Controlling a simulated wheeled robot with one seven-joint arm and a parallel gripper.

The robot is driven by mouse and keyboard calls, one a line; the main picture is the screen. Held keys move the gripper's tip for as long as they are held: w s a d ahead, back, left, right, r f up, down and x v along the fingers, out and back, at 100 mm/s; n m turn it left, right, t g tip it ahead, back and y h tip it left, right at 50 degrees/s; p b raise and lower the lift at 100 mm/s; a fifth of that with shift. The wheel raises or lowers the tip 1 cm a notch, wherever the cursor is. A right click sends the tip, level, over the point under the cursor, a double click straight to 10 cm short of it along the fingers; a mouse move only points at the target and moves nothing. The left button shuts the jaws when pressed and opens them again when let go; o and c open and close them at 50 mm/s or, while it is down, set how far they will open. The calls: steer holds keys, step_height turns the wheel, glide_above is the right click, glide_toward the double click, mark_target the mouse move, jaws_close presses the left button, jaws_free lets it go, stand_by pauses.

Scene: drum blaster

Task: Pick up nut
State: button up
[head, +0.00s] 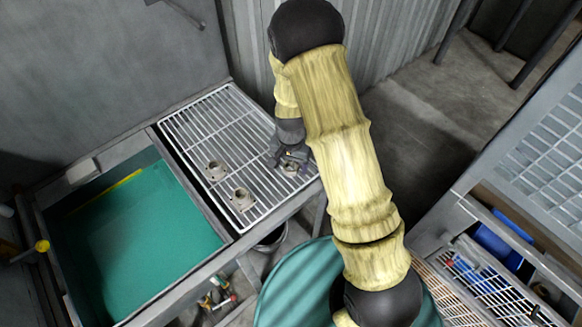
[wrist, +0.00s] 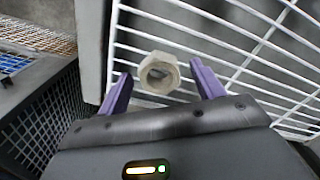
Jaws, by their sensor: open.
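A grey hex nut (wrist: 159,73) lies on a white wire rack (wrist: 208,52) in the wrist view. My gripper (wrist: 160,82) is open, with one purple finger on each side of the nut. The fingers look apart from it. In the head view my gripper (head: 291,163) is low over the right side of the rack (head: 240,126), at a nut (head: 290,169) that it partly covers. Two more nuts sit on the rack to the left, one farther back (head: 216,170) and one nearer the front (head: 242,199).
A sink-like basin of green liquid (head: 150,235) is left of the rack. A teal drum (head: 300,290) stands in front, below my arm. A metal cabinet with grated shelves (head: 480,265) is at the right. The back wall is close behind the rack.

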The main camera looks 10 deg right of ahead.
mark_target(291, 166)
steer(key=c, duration=1.2)
steer(key=shift+r, duration=0.15)
step_height(291, 166, up, 10)
steer(key=b, duration=0.1)
